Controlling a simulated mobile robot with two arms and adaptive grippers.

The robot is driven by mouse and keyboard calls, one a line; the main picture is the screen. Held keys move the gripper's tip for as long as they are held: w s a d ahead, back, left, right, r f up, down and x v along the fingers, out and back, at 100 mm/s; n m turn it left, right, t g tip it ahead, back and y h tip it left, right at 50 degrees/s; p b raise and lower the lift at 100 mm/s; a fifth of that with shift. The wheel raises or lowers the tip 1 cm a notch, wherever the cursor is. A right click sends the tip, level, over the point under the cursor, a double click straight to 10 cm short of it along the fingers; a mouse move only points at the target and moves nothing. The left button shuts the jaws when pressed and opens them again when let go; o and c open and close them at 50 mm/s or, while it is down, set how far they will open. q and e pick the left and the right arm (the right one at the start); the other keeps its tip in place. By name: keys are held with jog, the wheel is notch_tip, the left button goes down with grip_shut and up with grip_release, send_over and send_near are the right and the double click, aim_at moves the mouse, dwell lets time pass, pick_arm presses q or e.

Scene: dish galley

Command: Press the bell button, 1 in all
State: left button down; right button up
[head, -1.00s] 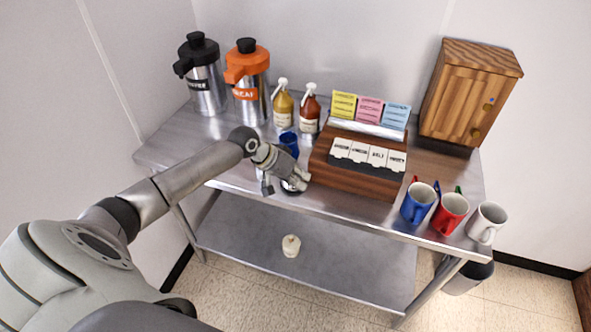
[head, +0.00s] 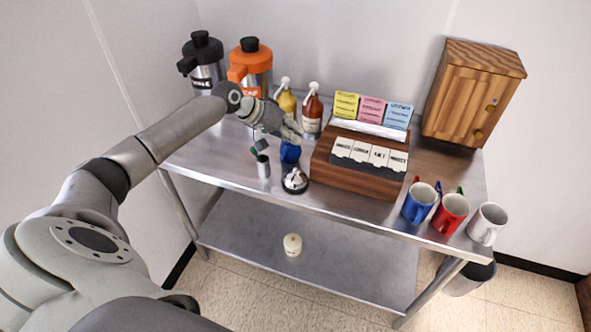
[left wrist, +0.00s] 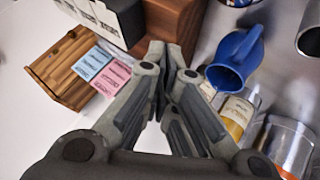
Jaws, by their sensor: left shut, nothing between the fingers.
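The bell (head: 295,181) is a small silver dome on a dark base, near the front edge of the steel table. Its whole top shows, with nothing touching it. My left gripper (head: 288,130) is above and behind the bell, apart from it, over the blue cup (head: 290,153). In the left wrist view its fingers (left wrist: 165,55) are together with nothing between them. I cannot make out the bell in that view. My right gripper is not in view.
A small steel cup (head: 263,167) stands left of the bell. A wooden organizer (head: 345,178) is close on its right. Pump bottles (head: 312,115) and dispensers (head: 257,70) stand behind. Mugs (head: 419,203) line the right front. A candle-like white object (head: 292,244) is on the lower shelf.

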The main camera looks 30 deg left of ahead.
pick_arm(q)
jog(key=b, duration=0.6)
send_over(295, 170)
jog(key=f, duration=0.5)
jog(key=w+a+f, duration=0.1)
jog(key=f, duration=0.1)
jog(key=shift+f, duration=0.8)
jog(key=shift+f, duration=0.4)
jog(key=shift+s+f+b, duration=0.1)
jog(key=shift+f+b, duration=0.35)
jog(key=shift+f, duration=0.1)
dwell(0.5)
dwell(0.3)
jog(key=shift+r+p, duration=0.9)
jog(key=shift+r, duration=0.1)
